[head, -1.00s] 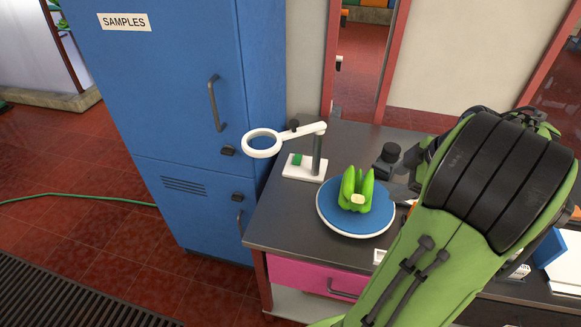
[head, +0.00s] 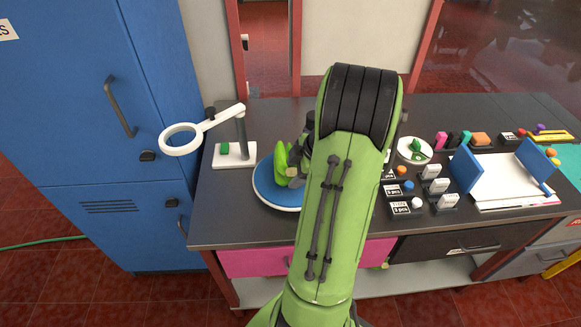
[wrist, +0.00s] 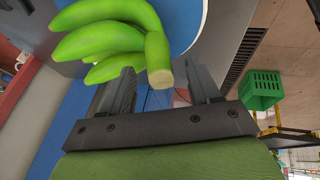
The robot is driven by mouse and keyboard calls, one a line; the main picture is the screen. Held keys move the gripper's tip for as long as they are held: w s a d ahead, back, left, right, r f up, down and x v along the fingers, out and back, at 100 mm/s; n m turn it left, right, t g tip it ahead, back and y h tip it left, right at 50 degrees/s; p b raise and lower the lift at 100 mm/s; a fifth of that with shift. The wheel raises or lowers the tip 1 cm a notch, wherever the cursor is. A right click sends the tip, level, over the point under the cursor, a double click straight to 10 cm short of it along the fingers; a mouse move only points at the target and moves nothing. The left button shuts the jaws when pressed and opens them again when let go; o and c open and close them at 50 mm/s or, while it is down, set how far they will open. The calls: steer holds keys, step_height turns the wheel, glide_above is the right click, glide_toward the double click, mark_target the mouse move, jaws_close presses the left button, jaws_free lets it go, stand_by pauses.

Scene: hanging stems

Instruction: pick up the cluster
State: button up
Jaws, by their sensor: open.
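The cluster is a bunch of green bananas (head: 283,160) on a round blue plate with a white rim (head: 268,192). My arm covers the cluster's right part in the head view. In the wrist view the bananas (wrist: 105,32) fan out to the upper left, and the pale cut end of the stem points toward my gripper. My gripper (wrist: 160,76) is open, with one finger on each side of the stem end. Whether either finger touches it is unclear. In the head view my arm hides most of the gripper.
A white ring magnifier on a stand (head: 182,139) stands left of the plate, in front of a blue locker (head: 75,120). To the right on the dark bench (head: 225,226) are small labelled items, a white dish (head: 414,150) and a blue-sided holder (head: 467,170).

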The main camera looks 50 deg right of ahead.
steer(key=shift+w+f, duration=0.2)
steer(key=shift+f, duration=0.15)
steer(key=shift+s, duration=0.1)
steer(key=shift+c, duration=1.2)
steer(key=shift+r, duration=0.1)
jaws_close()
